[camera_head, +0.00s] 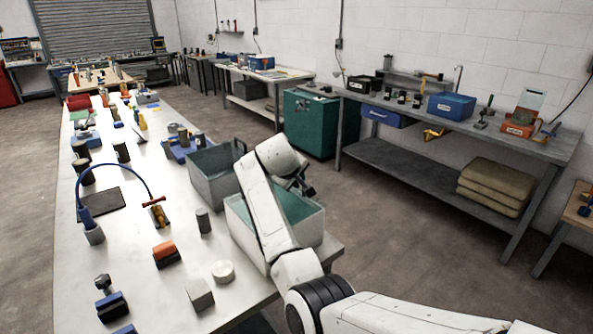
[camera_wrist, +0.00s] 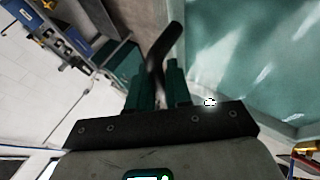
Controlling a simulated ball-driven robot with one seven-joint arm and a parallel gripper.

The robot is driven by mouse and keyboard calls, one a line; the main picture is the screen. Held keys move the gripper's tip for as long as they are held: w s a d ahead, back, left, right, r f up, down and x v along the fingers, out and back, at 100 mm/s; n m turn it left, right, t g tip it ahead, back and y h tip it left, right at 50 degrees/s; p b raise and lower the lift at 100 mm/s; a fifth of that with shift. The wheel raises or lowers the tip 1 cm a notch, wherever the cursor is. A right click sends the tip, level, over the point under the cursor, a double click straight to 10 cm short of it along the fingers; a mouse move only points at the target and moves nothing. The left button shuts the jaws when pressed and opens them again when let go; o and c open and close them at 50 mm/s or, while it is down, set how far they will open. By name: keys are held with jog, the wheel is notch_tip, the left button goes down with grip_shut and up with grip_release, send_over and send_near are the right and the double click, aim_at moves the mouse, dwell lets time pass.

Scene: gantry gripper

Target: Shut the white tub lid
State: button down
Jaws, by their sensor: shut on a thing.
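The white tub (camera_head: 243,234) with a teal inside stands at the right edge of the long table, in the head view. My arm crosses in front of it and hides part of its opening. My gripper (camera_head: 304,188) is over the tub's far right side, small and partly hidden by my wrist. In the wrist view, my gripper's teal fingers (camera_wrist: 160,88) are shut on a dark curved bar (camera_wrist: 157,62). I cannot tell whether this bar belongs to the lid. A broad teal surface (camera_wrist: 245,60) fills the upper right there. No lid can be made out clearly in the head view.
A grey open bin (camera_head: 203,178) stands just behind the tub. A white round piece (camera_head: 223,271), a grey block (camera_head: 200,295) and a dark cylinder (camera_head: 204,221) are left of the tub. Open floor separates the table from the workbench (camera_head: 410,165) at right.

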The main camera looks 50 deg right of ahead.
jog(key=shift+s+d+f+y, duration=0.1)
jog(key=shift+f+y, duration=0.2)
jog(key=shift+f, duration=0.2)
jog(key=shift+f, duration=0.1)
jog(key=c, duration=1.1)
grip_release()
jog(key=shift+d, duration=0.1)
jog(key=shift+f, duration=0.1)
jog(key=shift+f, duration=0.1)
jog(key=shift+a, duration=0.2)
jog(key=v, duration=0.5)
jog(key=b+v, duration=0.1)
jog(key=v, duration=0.5)
jog(key=shift+d+r+b, duration=0.25)
jog(key=shift+r+b, duration=0.05)
